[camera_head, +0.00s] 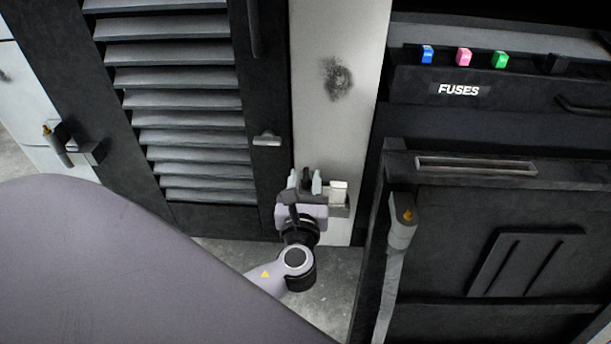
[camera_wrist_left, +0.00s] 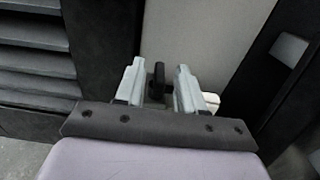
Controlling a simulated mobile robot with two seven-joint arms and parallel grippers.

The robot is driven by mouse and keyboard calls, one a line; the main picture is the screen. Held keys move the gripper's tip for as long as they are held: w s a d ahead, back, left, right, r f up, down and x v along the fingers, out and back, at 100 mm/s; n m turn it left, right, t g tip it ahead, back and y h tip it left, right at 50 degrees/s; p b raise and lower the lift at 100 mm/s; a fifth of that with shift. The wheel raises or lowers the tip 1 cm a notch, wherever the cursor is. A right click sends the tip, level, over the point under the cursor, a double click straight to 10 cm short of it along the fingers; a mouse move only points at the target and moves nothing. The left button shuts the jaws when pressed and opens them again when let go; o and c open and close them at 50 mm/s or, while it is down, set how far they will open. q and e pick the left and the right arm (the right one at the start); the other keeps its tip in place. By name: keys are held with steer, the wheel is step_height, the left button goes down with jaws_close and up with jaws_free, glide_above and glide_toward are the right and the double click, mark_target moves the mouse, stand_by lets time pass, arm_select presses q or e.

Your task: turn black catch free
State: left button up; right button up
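The black catch (camera_head: 306,176) is a small dark upright tab low on the pale post between the louvred door and the fuse cabinet. In the left wrist view the catch (camera_wrist_left: 158,78) stands between my two fingers, with a gap on each side. My left gripper (camera_head: 305,184) is open around it, its light grey fingertips pointing at the post. The left gripper also shows in its wrist view (camera_wrist_left: 158,86). The catch's lower part is hidden by the gripper. My right gripper is not in view.
A louvred door (camera_head: 180,80) with a grey handle (camera_head: 267,140) is on the left. A whitish block (camera_head: 338,192) sits just right of my fingers. The fuse cabinet (camera_head: 480,80) and a dark panel with a grey lever (camera_head: 402,226) are at right.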

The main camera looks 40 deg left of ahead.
arm_select(q)
steer(key=shift+x, duration=1.15)
steer(key=shift+c, duration=0.3)
jaws_close()
